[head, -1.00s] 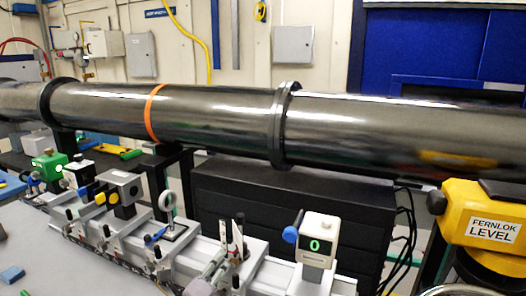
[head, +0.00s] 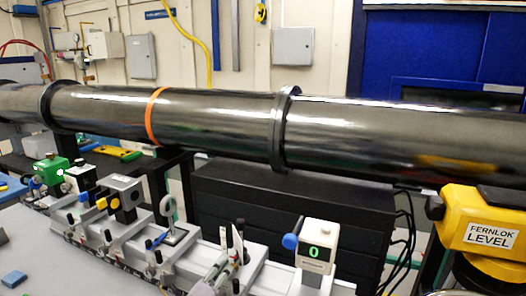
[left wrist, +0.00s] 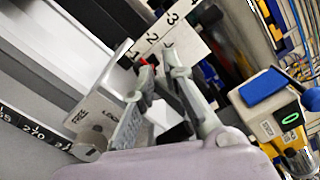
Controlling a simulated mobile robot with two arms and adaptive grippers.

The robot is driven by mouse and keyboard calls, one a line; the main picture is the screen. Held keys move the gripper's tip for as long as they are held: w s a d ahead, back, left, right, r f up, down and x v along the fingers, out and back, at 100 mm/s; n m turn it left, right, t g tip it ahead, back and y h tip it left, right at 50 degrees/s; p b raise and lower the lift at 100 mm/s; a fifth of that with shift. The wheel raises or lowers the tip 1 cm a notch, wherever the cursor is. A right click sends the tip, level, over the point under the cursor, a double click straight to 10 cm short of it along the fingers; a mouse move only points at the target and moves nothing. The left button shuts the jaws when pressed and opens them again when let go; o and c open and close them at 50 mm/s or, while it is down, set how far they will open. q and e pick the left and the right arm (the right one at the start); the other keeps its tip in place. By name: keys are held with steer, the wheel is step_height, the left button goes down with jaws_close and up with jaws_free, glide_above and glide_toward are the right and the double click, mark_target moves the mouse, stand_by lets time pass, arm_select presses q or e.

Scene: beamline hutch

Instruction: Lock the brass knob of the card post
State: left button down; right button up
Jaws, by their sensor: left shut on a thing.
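The card post (head: 239,240) stands on a carrier of the white rail, with a pale upright card. In the left wrist view its card (left wrist: 167,28) shows printed numbers, and a grey plate (left wrist: 92,112) is marked FREE and LOCK. My left gripper (head: 221,266) comes in low at the front of this post. In the left wrist view my left gripper (left wrist: 160,82) has its fingers close together beside the FREE/LOCK plate. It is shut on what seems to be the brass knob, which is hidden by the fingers. My right gripper is not in view.
A post with a green 0 display and blue knob (head: 290,241) stands to the right on the rail. A ring post (head: 168,208) and a black-and-grey post with a yellow knob (head: 122,195) stand left. A dark beam pipe (head: 215,120) runs behind. A yellow level (head: 482,225) is far right.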

arm_select(q)
steer(key=shift+d+r, duration=0.1)
steer(key=shift+r, duration=0.1)
steer(key=p+v, duration=0.1)
steer(key=v, duration=0.2)
steer(key=p+v, duration=0.1)
steer(key=v, duration=0.2)
steer(key=shift+w+a+r, duration=0.1)
steer(key=shift+w+a, duration=0.05)
steer(key=shift+a, duration=0.05)
stand_by(0.4)
steer(key=shift+w+d+f+p, duration=0.2)
steer(key=shift+w+f+p, duration=0.25)
steer(key=shift+w, duration=0.45)
steer(key=shift+w+d+f+p, duration=0.15)
steer(key=shift+w+f+p, duration=0.1)
steer(key=shift+w+p, duration=0.55)
steer(key=shift+w+d+f+p, duration=0.2)
steer(key=shift+w+f+p, duration=0.2)
steer(key=shift+w, duration=0.65)
